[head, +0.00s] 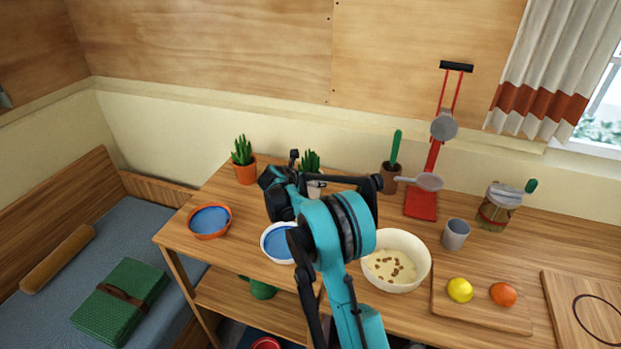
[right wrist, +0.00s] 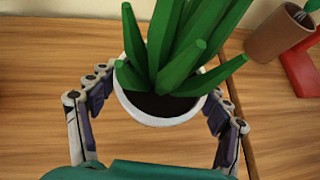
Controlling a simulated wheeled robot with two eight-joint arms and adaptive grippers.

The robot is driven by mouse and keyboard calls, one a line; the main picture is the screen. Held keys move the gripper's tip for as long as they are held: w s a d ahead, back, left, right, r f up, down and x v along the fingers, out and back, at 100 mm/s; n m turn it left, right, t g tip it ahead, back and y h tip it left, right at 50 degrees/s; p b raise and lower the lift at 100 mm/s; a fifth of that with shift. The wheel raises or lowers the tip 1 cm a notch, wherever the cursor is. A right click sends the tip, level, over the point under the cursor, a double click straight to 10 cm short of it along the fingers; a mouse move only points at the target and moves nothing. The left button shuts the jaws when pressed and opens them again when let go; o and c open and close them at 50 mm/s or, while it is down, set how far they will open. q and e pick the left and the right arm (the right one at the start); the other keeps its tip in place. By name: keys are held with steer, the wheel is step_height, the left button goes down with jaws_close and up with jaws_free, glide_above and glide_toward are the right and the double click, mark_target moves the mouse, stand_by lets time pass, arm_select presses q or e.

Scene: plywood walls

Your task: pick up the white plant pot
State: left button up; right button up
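The white plant pot (right wrist: 155,118) holds dark soil and a spiky green plant (right wrist: 175,45). It stands upright on the wooden table. In the head view the pot (head: 315,187) is mostly hidden behind my teal right arm; the plant's leaves show above. My right gripper (right wrist: 160,88) is around the pot, one finger at each side, close to the rim. Its fingers are apart; I see no clear grip, and contact below the rim is hidden. My left gripper is not in view.
A terracotta pot plant (head: 245,172), orange bowl (head: 209,221) and blue-white bowl (head: 276,243) stand on the left. A brown cup (head: 390,177), red press (head: 422,203) and cream bowl (head: 396,260) are to the right. Bare tabletop (right wrist: 40,85) shows left of the gripper.

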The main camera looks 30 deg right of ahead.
steer(key=c, duration=0.5)
steer(key=shift+o, duration=0.2)
